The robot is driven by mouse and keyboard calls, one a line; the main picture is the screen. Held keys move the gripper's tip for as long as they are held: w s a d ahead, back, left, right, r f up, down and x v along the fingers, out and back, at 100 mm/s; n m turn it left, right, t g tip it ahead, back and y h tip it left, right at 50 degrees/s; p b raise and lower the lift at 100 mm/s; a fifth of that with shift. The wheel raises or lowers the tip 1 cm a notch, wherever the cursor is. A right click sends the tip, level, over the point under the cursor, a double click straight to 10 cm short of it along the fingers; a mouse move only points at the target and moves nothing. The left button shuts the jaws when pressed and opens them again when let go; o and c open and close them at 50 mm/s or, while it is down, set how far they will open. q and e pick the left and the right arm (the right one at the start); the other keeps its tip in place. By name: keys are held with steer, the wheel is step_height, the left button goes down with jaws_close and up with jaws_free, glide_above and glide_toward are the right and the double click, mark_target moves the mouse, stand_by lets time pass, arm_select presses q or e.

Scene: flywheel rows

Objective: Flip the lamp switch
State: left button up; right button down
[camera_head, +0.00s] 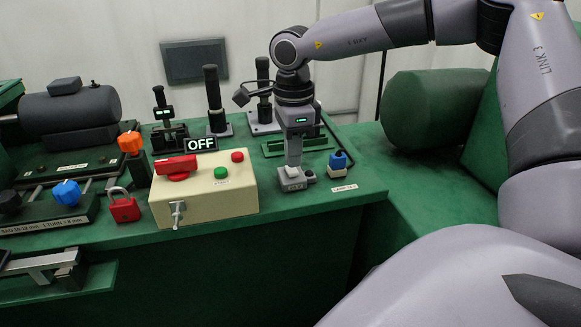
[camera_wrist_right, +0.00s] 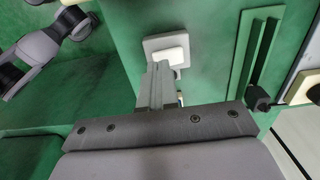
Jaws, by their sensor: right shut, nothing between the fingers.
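The lamp switch is a small grey plate (camera_head: 293,183) with a white rocker on the green bench, right of the beige control box. In the right wrist view the plate (camera_wrist_right: 149,45) and its white rocker (camera_wrist_right: 172,56) show just beyond my fingertips. My right gripper (camera_head: 293,166) points straight down over the switch, shut and empty. Its fingers (camera_wrist_right: 158,82) are at or just above the rocker and partly cover it; I cannot tell if they touch. My left gripper is not in view.
The beige box (camera_head: 230,200) with red and green buttons and an OFF sign (camera_head: 220,172) stands left of the switch. A blue-topped block (camera_head: 338,160) stands close on the right. Black levers (camera_head: 213,95) rise behind. The bench front edge is near.

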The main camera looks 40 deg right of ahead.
mark_target(293, 171)
steer(key=shift+f+b, duration=1)
steer(key=shift+f, duration=0.1)
stand_by(0.4)
steer(key=shift+r, duration=0.15)
steer(key=shift+r+p, duration=2.3)
steer(key=shift+r, duration=1.15)
